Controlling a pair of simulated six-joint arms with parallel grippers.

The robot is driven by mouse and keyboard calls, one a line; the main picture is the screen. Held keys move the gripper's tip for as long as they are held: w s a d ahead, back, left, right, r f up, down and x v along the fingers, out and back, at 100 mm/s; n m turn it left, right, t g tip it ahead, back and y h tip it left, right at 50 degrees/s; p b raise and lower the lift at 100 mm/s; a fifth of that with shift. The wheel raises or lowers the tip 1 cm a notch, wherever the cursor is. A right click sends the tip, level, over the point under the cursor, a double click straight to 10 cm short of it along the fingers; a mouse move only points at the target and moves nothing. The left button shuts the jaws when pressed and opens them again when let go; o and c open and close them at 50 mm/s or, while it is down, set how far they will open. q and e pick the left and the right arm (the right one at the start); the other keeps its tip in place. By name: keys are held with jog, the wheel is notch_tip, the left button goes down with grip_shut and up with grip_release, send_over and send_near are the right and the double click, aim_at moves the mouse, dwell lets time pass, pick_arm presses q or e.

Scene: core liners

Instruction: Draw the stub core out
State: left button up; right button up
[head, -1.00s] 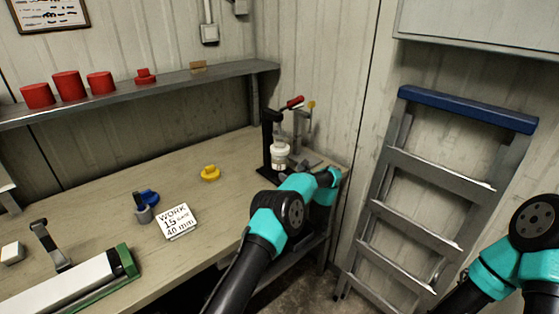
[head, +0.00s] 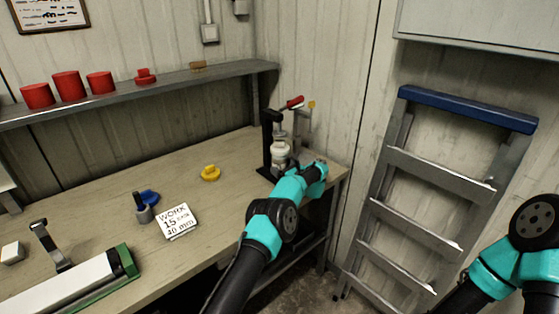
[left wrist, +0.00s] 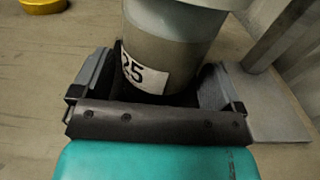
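A pale, round, capped liner (head: 280,153) stands upright at a black stand with a red-handled clamp (head: 294,102) at the bench's far right corner. In the left wrist view the grey cylinder (left wrist: 180,55) bears a white label reading "25". A wider pale part sits above it. My left gripper (left wrist: 155,85) is around this cylinder, one finger on each side, spread wide; firm contact does not show. In the head view my left arm hides most of that gripper (head: 302,165). I cannot make out the stub core itself. My right gripper is outside the picture; only my right arm shows.
A yellow knobbed piece (head: 210,173), a blue-and-grey piece (head: 145,212) and a work card (head: 177,221) lie on the bench. A long white tray with a green end (head: 124,261) is front left. Red caps (head: 69,86) stand on the shelf. A ladder (head: 433,169) leans at right.

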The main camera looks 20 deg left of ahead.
pick_arm(q)
jog(key=shift+r, duration=0.1)
jog(key=c, duration=0.8)
jog(key=shift+o, duration=0.2)
jog(key=shift+r, duration=0.35)
jog(key=shift+d, duration=0.1)
jog(key=shift+v, duration=7.4)
jog(key=shift+r, duration=0.1)
jog(key=shift+r, duration=2.4)
